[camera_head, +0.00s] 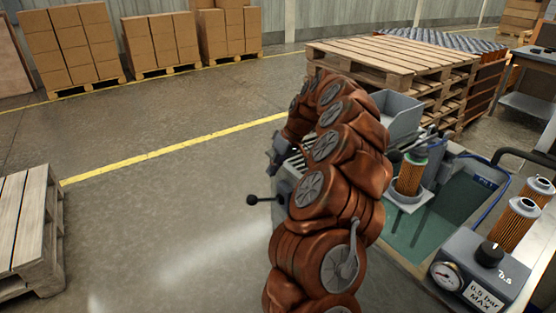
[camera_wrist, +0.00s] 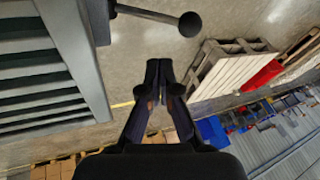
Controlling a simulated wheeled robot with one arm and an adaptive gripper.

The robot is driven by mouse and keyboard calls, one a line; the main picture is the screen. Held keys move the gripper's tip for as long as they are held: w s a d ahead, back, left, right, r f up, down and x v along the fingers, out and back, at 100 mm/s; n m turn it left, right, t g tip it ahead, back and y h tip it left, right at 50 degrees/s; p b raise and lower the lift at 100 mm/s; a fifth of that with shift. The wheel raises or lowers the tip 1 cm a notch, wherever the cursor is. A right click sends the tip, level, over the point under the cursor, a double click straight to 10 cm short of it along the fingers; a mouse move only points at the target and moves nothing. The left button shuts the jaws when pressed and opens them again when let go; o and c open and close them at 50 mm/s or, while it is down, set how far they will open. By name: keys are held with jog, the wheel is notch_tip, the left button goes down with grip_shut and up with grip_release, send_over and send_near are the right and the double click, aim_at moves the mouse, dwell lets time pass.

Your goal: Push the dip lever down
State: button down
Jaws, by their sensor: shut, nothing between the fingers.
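The dip lever is a dark rod with a black ball knob (camera_head: 252,200). In the head view it sticks out to the left from behind my arm, roughly level. In the wrist view the knob (camera_wrist: 190,25) is at the top, its rod running left to a dark mount beside a grey slatted panel (camera_wrist: 85,60). My gripper (camera_wrist: 159,66) is shut and empty, its fingertips below the rod in that picture, with a visible gap.
Right of my arm is a tank (camera_head: 465,195) with green liquid and an orange pleated cartridge (camera_head: 411,172) on a white holder. A gauge box (camera_head: 480,275) and more cartridges (camera_head: 515,222) stand at right. Pallets (camera_head: 35,225) stand at left. The floor between is clear.

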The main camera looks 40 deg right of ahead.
aim_at(266, 199)
jog(key=shift+w+a+f+p, duration=0.15)
jog(key=shift+a+f+p, duration=0.05)
jog(key=shift+a+f, duration=1.15)
jog(key=shift+w+a+f+p, duration=0.15)
jog(key=shift+a+f, duration=0.85)
jog(key=shift+f, duration=0.5)
jog(key=shift+a+f, duration=0.1)
